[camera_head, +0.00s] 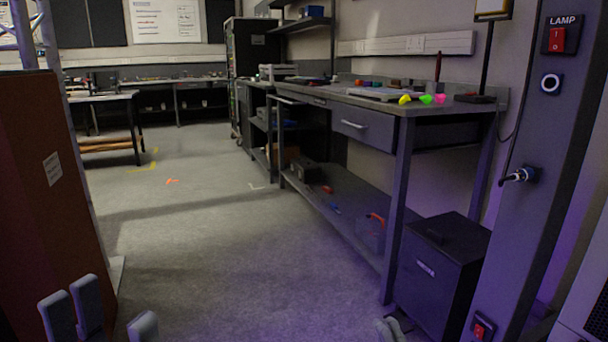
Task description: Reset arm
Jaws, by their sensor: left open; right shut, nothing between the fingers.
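My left gripper (112,314) shows at the bottom left edge, with its grey fingers spread apart and nothing between them. It is in front of the floor, close to the brown panel on the left. My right gripper (390,329) shows only as fingertips at the bottom edge, right of the middle. Its fingers are together and hold nothing. It is in front of the black cabinet's lower left side. Most of both arms is out of view.
A brown panel (45,190) stands close on the left. A workbench (372,128) and black cabinet (440,275) line the right. A dark post (545,150) with a red LAMP switch (557,40) is at the far right. The grey floor (215,240) between is mostly clear.

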